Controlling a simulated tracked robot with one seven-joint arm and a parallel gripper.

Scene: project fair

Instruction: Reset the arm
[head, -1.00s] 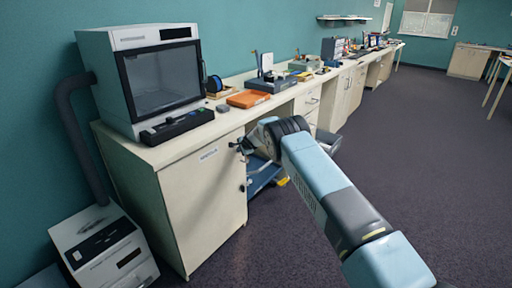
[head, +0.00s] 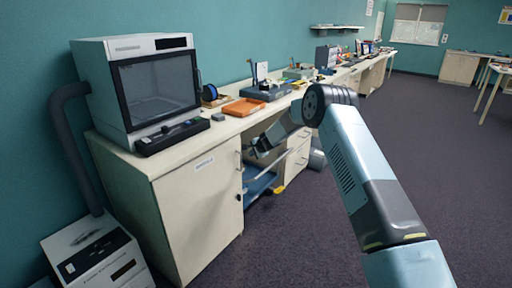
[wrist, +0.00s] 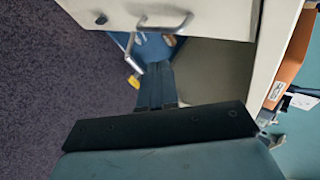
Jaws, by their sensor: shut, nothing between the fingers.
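My arm reaches forward from the lower right of the head view, with its elbow high in front of the counter. My gripper (head: 259,151) hangs to the left of the elbow, in front of the cabinets and below the countertop. In the wrist view its dark fingers (wrist: 156,82) are together, with nothing between them. Part of the wrist is hidden behind the elbow.
The long counter (head: 228,128) carries a white boxy machine (head: 150,90) with a dark window, and an orange tray (head: 244,107). Below it, a blue shelf (head: 260,185) and a yellow item (head: 279,189) show by the drawers (head: 298,158). The floor at right is clear.

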